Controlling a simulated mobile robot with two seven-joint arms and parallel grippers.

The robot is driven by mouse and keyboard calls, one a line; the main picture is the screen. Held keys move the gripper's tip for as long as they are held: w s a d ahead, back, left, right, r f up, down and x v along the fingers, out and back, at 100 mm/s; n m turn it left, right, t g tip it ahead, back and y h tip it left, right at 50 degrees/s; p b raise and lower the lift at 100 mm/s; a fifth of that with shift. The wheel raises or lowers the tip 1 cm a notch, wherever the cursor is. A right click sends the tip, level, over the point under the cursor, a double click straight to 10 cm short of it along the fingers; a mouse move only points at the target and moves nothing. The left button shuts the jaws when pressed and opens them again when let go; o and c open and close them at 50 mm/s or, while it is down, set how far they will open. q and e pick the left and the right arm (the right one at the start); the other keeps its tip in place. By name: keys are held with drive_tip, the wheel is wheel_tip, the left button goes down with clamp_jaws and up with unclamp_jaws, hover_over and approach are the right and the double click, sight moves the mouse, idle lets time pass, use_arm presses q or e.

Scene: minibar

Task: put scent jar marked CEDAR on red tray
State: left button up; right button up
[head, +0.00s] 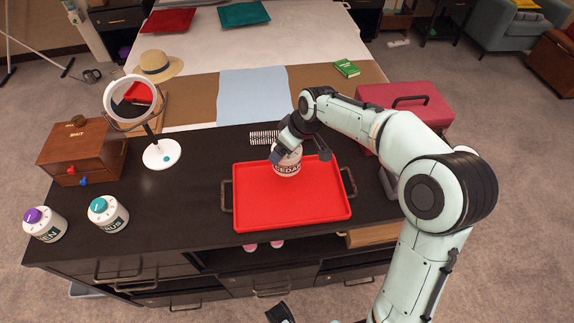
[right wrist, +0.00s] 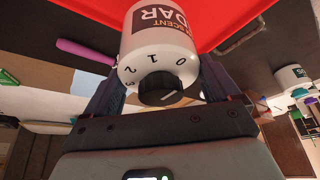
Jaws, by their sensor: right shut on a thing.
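The white scent jar marked CEDAR (head: 288,168) is at the far part of the red tray (head: 295,205), in my right gripper (head: 300,155). In the right wrist view the jar (right wrist: 158,45) sits between the two fingers, with its dark knob and number dial facing the camera. My right gripper (right wrist: 158,92) is shut on it. The jar appears upright on or just above the tray; I cannot tell whether its base touches. The red tray (right wrist: 215,14) also shows in the right wrist view.
Two other white jars, one with a purple knob (head: 43,224) and one with a teal knob (head: 108,214), stand at the counter's left. A round mirror (head: 160,154) and a wooden box (head: 75,152) stand behind them. A red case (head: 420,95) is at the right. The tray's front is clear.

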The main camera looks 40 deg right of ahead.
drive_tip(key=shift+f+b, duration=0.35)
drive_tip(key=shift+f, duration=3.2)
drive_tip(key=shift+f, duration=0.15)
drive_tip(key=o, duration=0.9)
drive_tip(key=shift+r, duration=0.25)
drive_tip(key=p+v, duration=0.1)
drive_tip(key=v, duration=1)
drive_tip(key=shift+s+r, duration=0.3)
drive_tip(key=shift+r, duration=0.05)
